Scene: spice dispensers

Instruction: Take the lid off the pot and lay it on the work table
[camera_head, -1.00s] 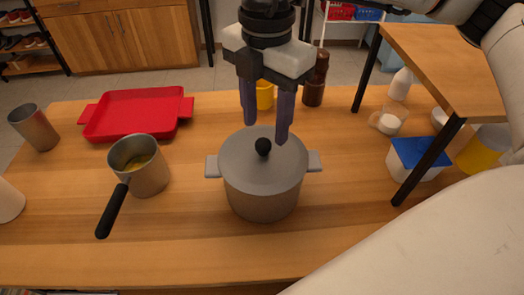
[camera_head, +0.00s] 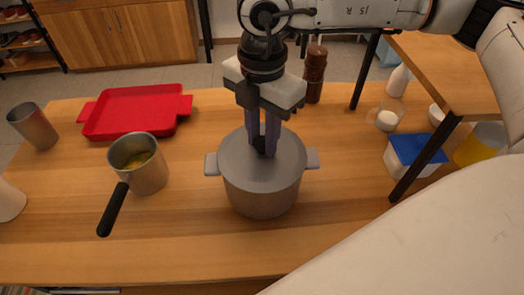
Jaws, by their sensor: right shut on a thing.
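The grey pot (camera_head: 262,200) stands upright on the wooden work table (camera_head: 180,232), with a side handle to its left and right. Its grey lid (camera_head: 235,160) sits on top and looks level on the rim. My right gripper (camera_head: 264,148) comes down from above and is shut on the lid's black knob (camera_head: 260,146), which is mostly hidden between the fingers. My left gripper is not in view.
A saucepan (camera_head: 150,178) with a black handle and a red tray (camera_head: 130,112) stand to the left. A metal cup (camera_head: 35,128) is at the far left. A blue-lidded container (camera_head: 412,158) and a small raised table (camera_head: 450,70) are to the right. The front strip of the table is clear.

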